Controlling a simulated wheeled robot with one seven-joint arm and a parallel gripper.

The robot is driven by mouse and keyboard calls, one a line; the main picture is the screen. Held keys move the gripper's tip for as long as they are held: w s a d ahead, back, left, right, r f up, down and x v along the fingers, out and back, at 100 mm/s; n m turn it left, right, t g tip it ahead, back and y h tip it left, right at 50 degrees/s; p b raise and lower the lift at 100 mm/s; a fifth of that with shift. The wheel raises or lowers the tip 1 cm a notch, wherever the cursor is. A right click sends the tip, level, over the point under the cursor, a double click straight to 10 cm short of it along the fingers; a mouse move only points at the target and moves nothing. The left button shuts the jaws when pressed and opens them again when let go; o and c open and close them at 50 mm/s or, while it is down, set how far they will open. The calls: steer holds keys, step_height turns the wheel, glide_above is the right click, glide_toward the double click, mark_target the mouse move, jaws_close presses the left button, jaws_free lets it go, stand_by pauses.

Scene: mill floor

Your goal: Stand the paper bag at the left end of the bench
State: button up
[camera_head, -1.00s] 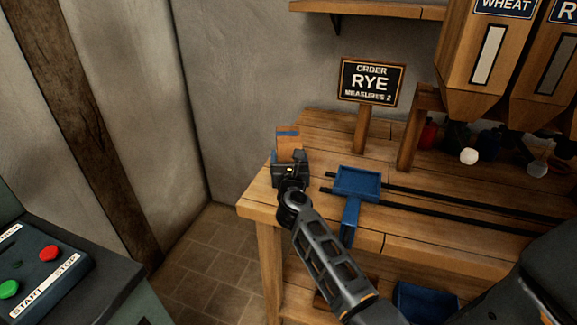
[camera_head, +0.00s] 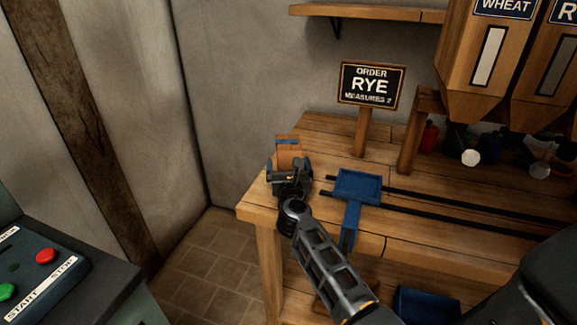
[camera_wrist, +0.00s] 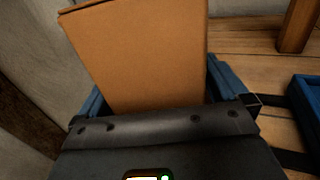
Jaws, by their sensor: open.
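In the wrist view the bag (camera_wrist: 140,55) rises close up between blue fingers on either side. The gripper (camera_wrist: 158,100) is open around the bag. The bag looks upright, leaning slightly in the wrist picture. Its base is hidden by my gripper.
A blue tray (camera_head: 357,186) with a handle sits right of my gripper on dark rails (camera_head: 470,205). An order sign (camera_head: 371,85) reading RYE stands behind. Wooden hoppers (camera_head: 485,60) hang at right. A control panel (camera_head: 40,265) is at lower left.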

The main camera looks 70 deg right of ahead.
steer(key=shift+r, duration=0.15)
steer(key=shift+s+a, duration=0.15)
steer(key=shift+a, duration=0.15)
steer(key=b+v, duration=0.1)
steer(key=v, duration=1)
steer(key=shift+s+a, duration=0.15)
steer(key=shift+a, duration=0.2)
steer(key=s+a+r+n+t+y, duration=0.1)
steer(key=s+a+n+t+y, duration=0.35)
steer(key=a+n, duration=0.75)
steer(key=s+a+r+n+t+y, duration=0.1)
steer(key=s+a+n+t+y, duration=0.35)
steer(key=a+n, duration=0.8)
steer(key=s+a+r+n+g+y, duration=0.1)
steer(key=s+a+n+y, duration=0.2)
steer(key=s+n, duration=0.4)
steer(key=s+a+r+n+g+y, duration=0.1)
steer(key=s+a+n+y, duration=0.3)
steer(key=n, duration=1.3)
steer(key=s+r, duration=0.1)
steer(key=s, duration=0.1)
steer(key=shift+s+a+r, duration=0.3)
steer(key=shift+s+a, duration=0.05)
steer(key=shift+s, duration=0.05)
